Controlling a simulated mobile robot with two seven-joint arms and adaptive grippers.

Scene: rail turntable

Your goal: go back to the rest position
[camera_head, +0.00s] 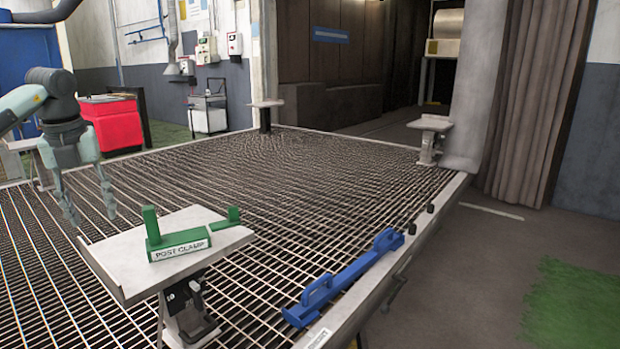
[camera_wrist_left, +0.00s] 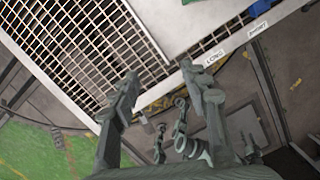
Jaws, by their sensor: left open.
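My left gripper (camera_head: 92,217) hangs fingers-down at the left of the head view, over the grating and just left of a small grey plate. It is open with nothing between its fingers. In the left wrist view its fingers (camera_wrist_left: 159,70) are spread apart, with the grating and a pale plate edge behind them. My right gripper is in neither view.
A green clamp (camera_head: 180,244) labelled POST CLAMP rests on the grey plate (camera_head: 128,262). A blue bar-like tool (camera_head: 345,277) lies along the right edge of the grating (camera_head: 270,185). Two other plates stand at the far corners. Mid-grating is clear.

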